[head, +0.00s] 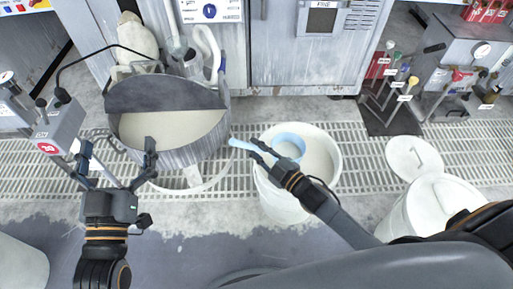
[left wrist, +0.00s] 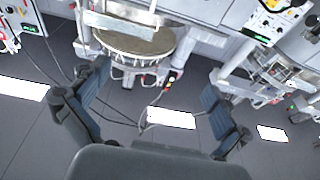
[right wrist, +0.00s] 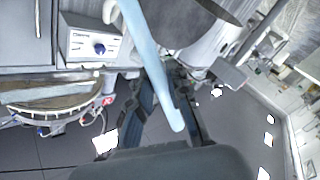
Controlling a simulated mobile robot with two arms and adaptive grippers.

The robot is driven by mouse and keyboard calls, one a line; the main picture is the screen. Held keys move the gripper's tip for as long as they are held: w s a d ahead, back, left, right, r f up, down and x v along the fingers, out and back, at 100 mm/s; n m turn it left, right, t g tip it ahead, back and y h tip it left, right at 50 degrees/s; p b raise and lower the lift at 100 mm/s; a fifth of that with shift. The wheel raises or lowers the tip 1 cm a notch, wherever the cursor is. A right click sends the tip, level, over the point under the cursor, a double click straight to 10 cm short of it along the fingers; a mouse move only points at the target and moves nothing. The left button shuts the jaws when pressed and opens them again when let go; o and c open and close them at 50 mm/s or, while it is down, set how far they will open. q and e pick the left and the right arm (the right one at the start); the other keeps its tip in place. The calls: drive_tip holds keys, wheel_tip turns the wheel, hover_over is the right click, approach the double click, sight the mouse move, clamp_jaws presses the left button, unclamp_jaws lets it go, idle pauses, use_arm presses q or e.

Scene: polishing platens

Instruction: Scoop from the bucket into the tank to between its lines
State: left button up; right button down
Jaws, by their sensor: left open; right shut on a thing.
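The tank (head: 175,157) is a round grey metal vessel at centre left in the head view, holding pale, cream-coloured liquid. I cannot make out its lines. The white bucket (head: 278,200) stands to its right, with pale contents. A light blue scoop (head: 290,136) has its round cup over the bucket's mouth; whether it touches the contents is unclear. My right gripper (head: 262,153) is shut on the scoop's handle, which also crosses the right wrist view (right wrist: 150,60). My left gripper (head: 118,160) is open and empty, in front of the tank's left side.
A control box (head: 62,128) stands left of the tank. A lidded white bucket (head: 435,210) and a loose white lid (head: 413,158) lie at the right. A stand with labelled valves (head: 390,95) is behind them. Grey cabinets (head: 290,60) line the back.

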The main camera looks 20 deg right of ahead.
drive_tip(key=shift+r+p, duration=0.4)
drive_tip(key=shift+r, duration=0.2)
drive_tip(key=shift+a+r+p, duration=0.1)
drive_tip(key=shift+r+p, duration=0.35)
drive_tip(key=shift+r, duration=0.1)
drive_tip(key=shift+r+p, duration=0.4)
drive_tip(key=shift+r, duration=0.1)
use_arm(q)
drive_tip(key=shift+s+a+f+g+y, duration=0.85)
drive_tip(key=shift+f+g, duration=1.35)
drive_tip(key=shift+f, duration=1.25)
drive_tip(key=shift+s+a+f+g+y, duration=0.6)
drive_tip(key=shift+s+f+g, duration=0.45)
drive_tip(key=shift+f+g, duration=1.8)
use_arm(e)
drive_tip(key=shift+r+p, duration=1.35)
use_arm(q)
drive_tip(key=s+a+f+g+y+p, duration=0.1)
drive_tip(key=s+a+f+g, duration=0.1)
drive_tip(key=s, duration=0.4)
drive_tip(key=s+a+f+g+y+p, duration=0.1)
drive_tip(key=s+a+f+g, duration=0.1)
drive_tip(key=s+f+g, duration=0.2)
drive_tip(key=shift+s+a+f+n, duration=0.2)
drive_tip(key=shift+s+n, duration=0.2)
drive_tip(key=shift+s, duration=0.9)
use_arm(e)
drive_tip(key=shift+r, duration=1.1)
use_arm(q)
drive_tip(key=shift+g, duration=0.25)
